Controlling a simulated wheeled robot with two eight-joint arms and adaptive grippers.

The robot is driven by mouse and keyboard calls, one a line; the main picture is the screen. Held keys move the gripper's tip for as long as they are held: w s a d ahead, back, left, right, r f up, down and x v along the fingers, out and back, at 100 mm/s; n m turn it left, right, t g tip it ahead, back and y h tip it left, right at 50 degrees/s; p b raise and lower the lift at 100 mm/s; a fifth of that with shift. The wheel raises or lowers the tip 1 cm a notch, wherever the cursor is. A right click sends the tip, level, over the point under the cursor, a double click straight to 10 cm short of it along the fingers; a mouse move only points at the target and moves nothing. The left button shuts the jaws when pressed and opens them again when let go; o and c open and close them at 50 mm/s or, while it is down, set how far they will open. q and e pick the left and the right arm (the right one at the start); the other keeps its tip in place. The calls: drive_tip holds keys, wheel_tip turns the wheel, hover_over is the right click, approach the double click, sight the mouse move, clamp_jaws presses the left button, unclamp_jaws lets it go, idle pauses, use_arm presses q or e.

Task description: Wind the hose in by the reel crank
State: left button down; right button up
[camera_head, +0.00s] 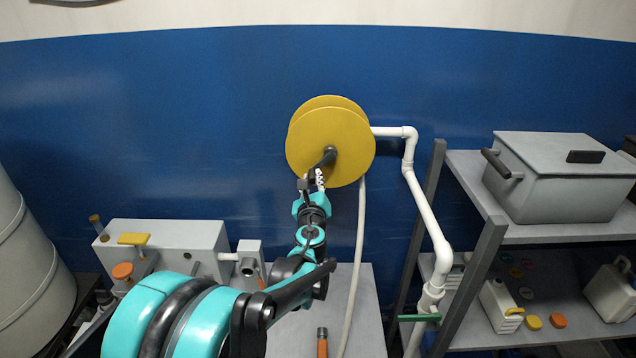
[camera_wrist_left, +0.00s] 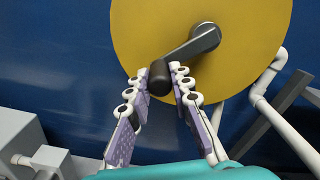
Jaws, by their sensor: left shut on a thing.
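The yellow hose reel (camera_head: 327,130) is mounted on the blue wall, and it fills the top of the left wrist view (camera_wrist_left: 150,30). A dark crank (camera_head: 328,158) sits at its middle, its arm pointing down-left. In the left wrist view the crank arm (camera_wrist_left: 195,44) ends in a black handle (camera_wrist_left: 160,78). My left gripper (camera_head: 312,180) is at the reel's lower edge; its fingers (camera_wrist_left: 166,84) are closed around the handle from both sides. A pale hose (camera_head: 359,250) hangs from the reel down over the bench. My right gripper is not in view.
A white pipe (camera_head: 420,205) runs from the reel down to a green-handled valve (camera_head: 416,317). A grey shelf rack (camera_head: 580,236) with a lidded bin (camera_head: 560,175) stands right. A grey box unit (camera_head: 180,238) sits left on the bench. An orange-handled tool (camera_head: 322,345) lies at the front.

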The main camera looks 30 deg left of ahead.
use_arm(q)
drive_tip(key=shift+s+a+r+m, duration=0.15)
drive_tip(key=shift+a+r+m, duration=0.15)
drive_tip(key=shift+m, duration=0.3)
drive_tip(key=shift+s+a+r+m, duration=0.15)
drive_tip(key=shift+r+m, duration=0.2)
drive_tip(key=shift+m, duration=0.25)
drive_tip(key=c, duration=1.3)
unclamp_jaws()
drive_tip(key=shift+c, duration=0.2)
drive_tip(key=v, duration=1.2)
drive_tip(key=shift+a, duration=0.1)
